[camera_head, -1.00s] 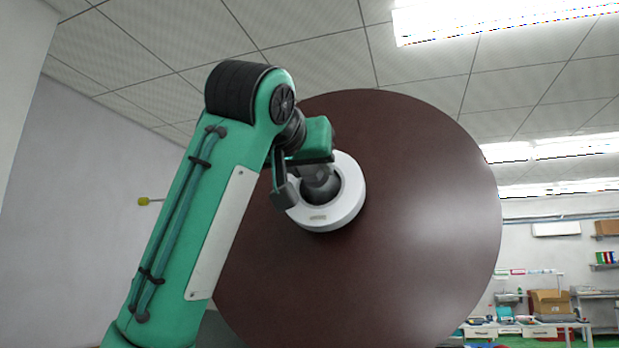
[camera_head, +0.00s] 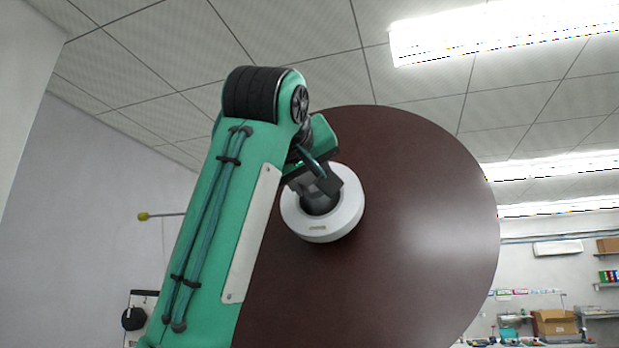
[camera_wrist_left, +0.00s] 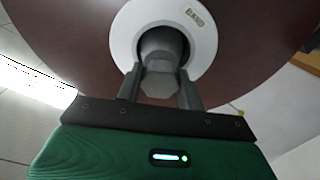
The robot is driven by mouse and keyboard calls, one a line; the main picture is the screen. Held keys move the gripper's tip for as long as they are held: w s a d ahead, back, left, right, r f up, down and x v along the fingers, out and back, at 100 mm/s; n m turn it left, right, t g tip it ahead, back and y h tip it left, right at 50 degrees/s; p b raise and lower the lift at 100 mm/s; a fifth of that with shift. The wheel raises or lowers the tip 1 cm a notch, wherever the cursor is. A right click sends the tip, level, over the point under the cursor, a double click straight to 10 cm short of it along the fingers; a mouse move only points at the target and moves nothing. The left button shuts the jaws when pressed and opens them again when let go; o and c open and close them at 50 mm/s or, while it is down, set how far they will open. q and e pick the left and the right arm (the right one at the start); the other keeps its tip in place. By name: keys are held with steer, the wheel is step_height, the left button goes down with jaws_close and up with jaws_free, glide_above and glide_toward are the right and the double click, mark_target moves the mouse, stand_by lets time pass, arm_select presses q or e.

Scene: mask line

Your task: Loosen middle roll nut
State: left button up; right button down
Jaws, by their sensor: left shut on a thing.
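A large dark brown roll (camera_head: 420,220) faces me, with a white ring-shaped core (camera_head: 345,218) at its centre. A grey shaft end with a hex nut (camera_wrist_left: 160,84) sits inside the white ring. In the left wrist view the core (camera_wrist_left: 122,35) carries a "BAND" label. My left gripper (camera_head: 316,187) is at the roll's centre. In the left wrist view its two fingers (camera_wrist_left: 160,92) stand on either side of the nut, shut on it. In the head view the fingers and wrist partly hide the nut. My right gripper is in neither view.
A thin rod with a yellow tip (camera_head: 145,216) sticks out left of my left arm. A cardboard box (camera_head: 555,322) and shelves stand far back at the right. Bright ceiling lights (camera_head: 500,32) are overhead. The roll hides much of the space behind it.

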arm_select(q)
steer(key=shift+f, duration=0.1)
steer(key=o, duration=1)
steer(key=shift+s+a, duration=0.1)
steer(key=shift+s, duration=0.4)
steer(key=shift+b+v, duration=2.25)
steer(key=shift+v, duration=4.25)
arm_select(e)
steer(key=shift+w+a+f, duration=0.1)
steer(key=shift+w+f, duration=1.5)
arm_select(q)
steer(key=shift+w, duration=0.15)
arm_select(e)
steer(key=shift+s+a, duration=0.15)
